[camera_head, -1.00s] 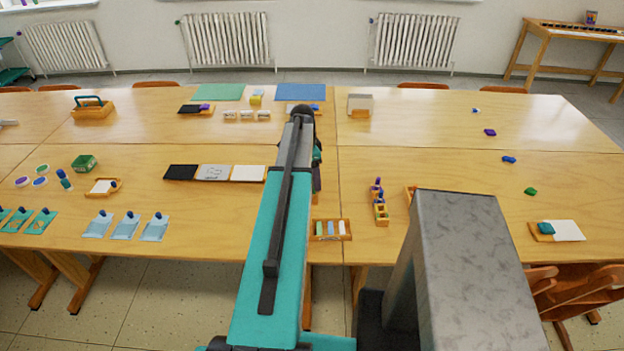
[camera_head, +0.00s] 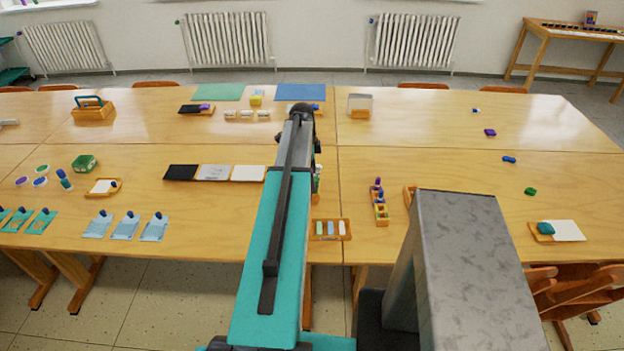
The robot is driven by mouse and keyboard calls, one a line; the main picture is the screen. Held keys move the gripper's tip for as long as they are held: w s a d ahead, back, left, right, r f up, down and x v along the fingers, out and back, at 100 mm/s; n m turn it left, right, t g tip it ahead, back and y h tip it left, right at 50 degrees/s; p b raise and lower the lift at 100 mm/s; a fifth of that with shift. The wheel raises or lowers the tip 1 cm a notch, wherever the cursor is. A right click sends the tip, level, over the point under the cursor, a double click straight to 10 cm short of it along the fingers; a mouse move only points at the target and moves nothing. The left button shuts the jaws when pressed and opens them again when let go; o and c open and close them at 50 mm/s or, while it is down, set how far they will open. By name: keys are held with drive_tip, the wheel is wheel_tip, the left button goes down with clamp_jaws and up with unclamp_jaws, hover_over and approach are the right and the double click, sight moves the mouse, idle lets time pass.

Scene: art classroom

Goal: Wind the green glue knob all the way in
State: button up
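My arm reaches forward over the table and bends down at its far end. My gripper is mostly hidden behind the arm; only small dark parts show at its right edge, and its fingers cannot be made out. A small white and green thing (camera_head: 318,179) shows at the arm's right edge, partly hidden; I cannot tell whether it is a glue stick or whether it is held. An orange tray (camera_head: 348,237) near the front edge holds a greenish, a blue and a white stick (camera_head: 341,228). I cannot make out a green glue knob for certain.
A black, grey and white row of panels (camera_head: 214,172) lies left of the arm. An orange rack with purple and yellow pieces (camera_head: 380,205) stands to the right. A green box (camera_head: 84,163) is at the left. The table's right middle is mostly clear.

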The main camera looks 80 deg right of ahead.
drive_tip(key=shift+m+y, duration=0.4)
drive_tip(key=shift+m, duration=3.1)
drive_tip(key=shift+a, duration=0.1)
drive_tip(key=c, duration=1.5)
drive_tip(key=shift+n, duration=0.3)
drive_tip(key=n, duration=0.5)
drive_tip(key=shift+h, duration=0.3)
drive_tip(key=shift+n+h, duration=0.3)
drive_tip(key=shift+n, duration=2.7)
